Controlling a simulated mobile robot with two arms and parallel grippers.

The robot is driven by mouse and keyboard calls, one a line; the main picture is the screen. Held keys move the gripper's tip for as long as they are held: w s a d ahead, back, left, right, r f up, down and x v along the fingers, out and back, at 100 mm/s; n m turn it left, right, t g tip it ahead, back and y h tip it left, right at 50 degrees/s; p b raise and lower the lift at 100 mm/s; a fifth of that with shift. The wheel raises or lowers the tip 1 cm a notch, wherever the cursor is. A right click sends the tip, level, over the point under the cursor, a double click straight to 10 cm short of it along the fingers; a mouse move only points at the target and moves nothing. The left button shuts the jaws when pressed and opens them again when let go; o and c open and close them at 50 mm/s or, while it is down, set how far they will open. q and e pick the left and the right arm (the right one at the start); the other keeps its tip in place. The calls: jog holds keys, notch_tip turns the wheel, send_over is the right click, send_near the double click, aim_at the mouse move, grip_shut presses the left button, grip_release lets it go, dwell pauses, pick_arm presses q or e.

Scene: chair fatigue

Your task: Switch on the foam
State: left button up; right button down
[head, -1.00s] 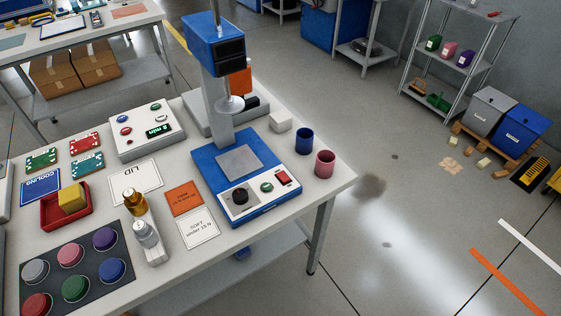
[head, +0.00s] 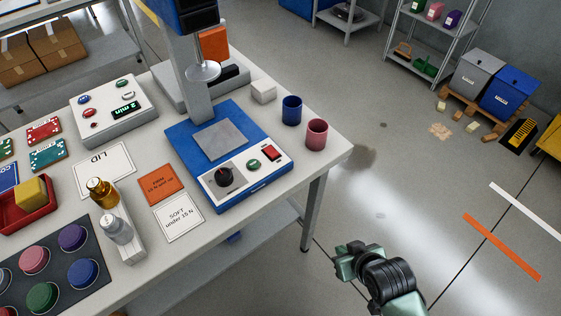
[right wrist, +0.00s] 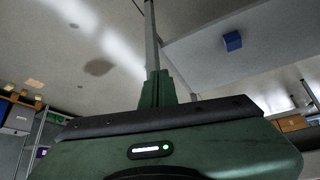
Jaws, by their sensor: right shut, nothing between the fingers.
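A blue test press (head: 247,197) stands on the white table, with a grey plate, a black dial (head: 224,178), a green button (head: 253,165) and a red switch (head: 271,153) on its front panel. A yellow block (head: 31,193), possibly foam, sits in a red tray (head: 26,222) at the left. My right gripper (head: 347,262) is in the lower right, over the floor beyond the table edge, apart from the press. Its green fingers (right wrist: 157,88) are shut and empty in the right wrist view. My left gripper is not visible.
A white block (head: 263,92), a blue cup (head: 292,110) and a pink cup (head: 316,134) stand right of the press. A control box (head: 117,122) stands behind.

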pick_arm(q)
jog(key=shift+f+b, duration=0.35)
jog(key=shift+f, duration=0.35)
pick_arm(e)
jog(key=w+a+r+n+t+y, duration=0.2)
jog(key=w+a+r+t+y, duration=0.2)
jog(key=r, duration=0.6)
jog(key=w+a+r+n+t+y, duration=0.2)
jog(key=w+a+r+t+y, duration=0.3)
jog(key=r, duration=0.5)
jog(key=shift+a+t+y, duration=0.6)
jog(key=shift+a+y, duration=0.05)
jog(key=shift+y, duration=0.05)
jog(key=shift+w+r, duration=0.1)
jog(key=shift+r, duration=0.05)
notch_tip(320, 180, up, 2)
jog(key=p, duration=0.2)
send_over(281, 163)
jog(key=shift+w+a+r, duration=0.2)
jog(key=shift+w+a, duration=0.1)
jog(key=shift+w, duration=0.1)
jog(key=f, duration=0.3)
jog(key=shift+s+d+f, duration=0.1)
jog(key=shift+s+d, duration=0.1)
jog(key=shift+s, duration=0.1)
jog(key=shift+s+d+f, duration=0.1)
jog(key=shift+f, duration=0.5)
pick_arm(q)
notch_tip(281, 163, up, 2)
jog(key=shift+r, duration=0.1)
